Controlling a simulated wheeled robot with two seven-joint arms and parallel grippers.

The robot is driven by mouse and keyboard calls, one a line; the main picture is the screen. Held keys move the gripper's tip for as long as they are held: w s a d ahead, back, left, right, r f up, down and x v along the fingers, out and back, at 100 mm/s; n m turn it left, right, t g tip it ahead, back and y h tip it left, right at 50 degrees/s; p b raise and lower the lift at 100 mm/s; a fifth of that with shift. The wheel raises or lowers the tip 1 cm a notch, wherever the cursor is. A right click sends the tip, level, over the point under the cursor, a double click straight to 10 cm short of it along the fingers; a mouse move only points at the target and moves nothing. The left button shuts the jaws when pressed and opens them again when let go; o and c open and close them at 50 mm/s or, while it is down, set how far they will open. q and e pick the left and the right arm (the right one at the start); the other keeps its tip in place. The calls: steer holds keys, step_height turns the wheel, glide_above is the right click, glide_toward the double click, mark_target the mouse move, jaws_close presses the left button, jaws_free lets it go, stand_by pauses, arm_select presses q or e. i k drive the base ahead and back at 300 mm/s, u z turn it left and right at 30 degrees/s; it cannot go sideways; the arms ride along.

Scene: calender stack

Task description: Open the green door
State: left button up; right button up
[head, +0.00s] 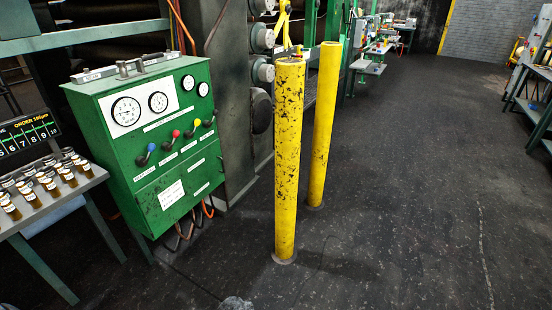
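A green control cabinet (150,190) stands at the left of the head view. I cannot tell which green panel is a door, and no open door shows. Neither of my grippers is in view.
Two yellow bollards, a chipped nearer one (288,170) and a farther one (323,125), stand right of the cabinet. A rack (45,215) with several small bottles is at the left. Open dark floor (420,190) lies to the right, with workbenches (535,100) along the far right.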

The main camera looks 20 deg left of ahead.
mark_target(167, 199)
steer(key=z, duration=0.5)
steer(key=i, duration=1.75)
steer(key=u, duration=0.55)
